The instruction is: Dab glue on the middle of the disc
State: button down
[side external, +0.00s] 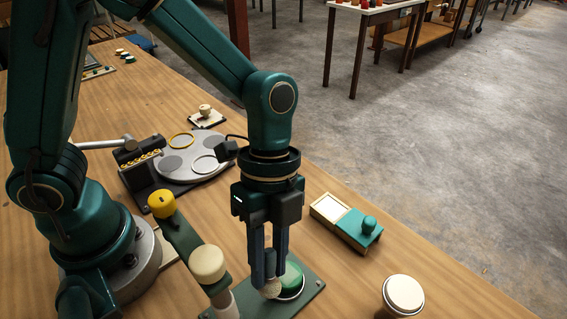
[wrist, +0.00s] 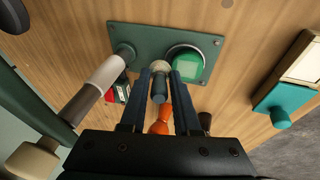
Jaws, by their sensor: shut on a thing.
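My gripper (side external: 269,278) points down over the green base plate (side external: 312,283). In the wrist view my gripper (wrist: 160,84) is shut on a small dabber (wrist: 160,70) with a pale rounded end and a dark stem between the fingers. The green disc (side external: 292,276) sits in a dark, light-rimmed round holder on the plate. It also shows in the wrist view (wrist: 188,66), just right of the right finger. The dabber's pale end is beside the disc, on its left in both views. Contact with the plate cannot be told.
A cream-knobbed lever (side external: 208,264) stands left of my gripper. A yellow-capped post (side external: 162,203) is behind it. A box with a teal sliding lid (side external: 357,230) lies right. A round cream-topped object (side external: 403,293) stands front right. A grey turntable (side external: 190,158) is behind.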

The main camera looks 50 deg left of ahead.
jog(key=w+r, duration=0.1)
jog(key=w, duration=0.1)
jog(key=shift+w+a+r, duration=0.1)
jog(key=shift+w+r, duration=0.25)
jog(key=shift+w, duration=0.4)
jog(key=shift+s+f, duration=0.1)
jog(key=shift+f, duration=0.3)
notch_tip(320, 180, up, 2)
jog(key=shift+r, duration=2.65)
jog(key=shift+s, duration=0.1)
jog(key=w+a+r+n+t, duration=0.2)
jog(key=a+n+t, duration=0.1)
jog(key=a+n, duration=0.6)
jog(key=w+a+r+n+t, duration=0.2)
jog(key=w+a+n, duration=0.1)
jog(key=a+n, duration=0.6)
jog(key=shift+w+a+r+t, duration=0.15)
jog(key=shift+a+r+t, duration=0.05)
jog(key=shift+a+t, duration=0.25)
